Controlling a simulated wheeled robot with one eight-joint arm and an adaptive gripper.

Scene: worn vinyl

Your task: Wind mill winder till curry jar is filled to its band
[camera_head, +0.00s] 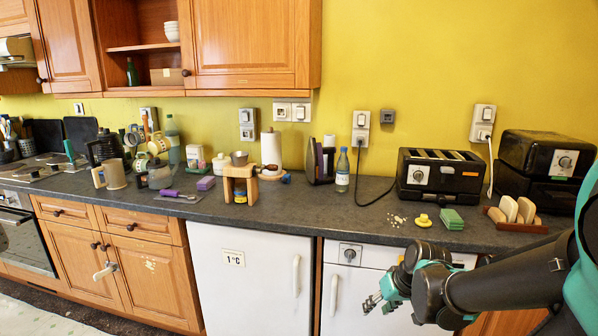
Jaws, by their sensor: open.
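The mill (229,172) is a light wooden stand with a grey hopper cup on top, near the front of the dark counter. Its winder (268,169) seems to be the brown piece on its right side. A small jar (240,197) with blue and yellow on it stands under the mill, between its legs. Its fill level and band are too small to make out. My gripper (374,303) is at the lower right, below the counter edge in front of a white appliance. It is open and empty, well apart from the mill and jar.
A paper towel roll (270,150) stands behind the mill. A purple sponge (206,183) and a purple-handled utensil (180,195) lie left of it. A water bottle (342,171), toaster (440,176) and green sponges (452,219) are to the right. The counter (300,215) right of the mill is clear.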

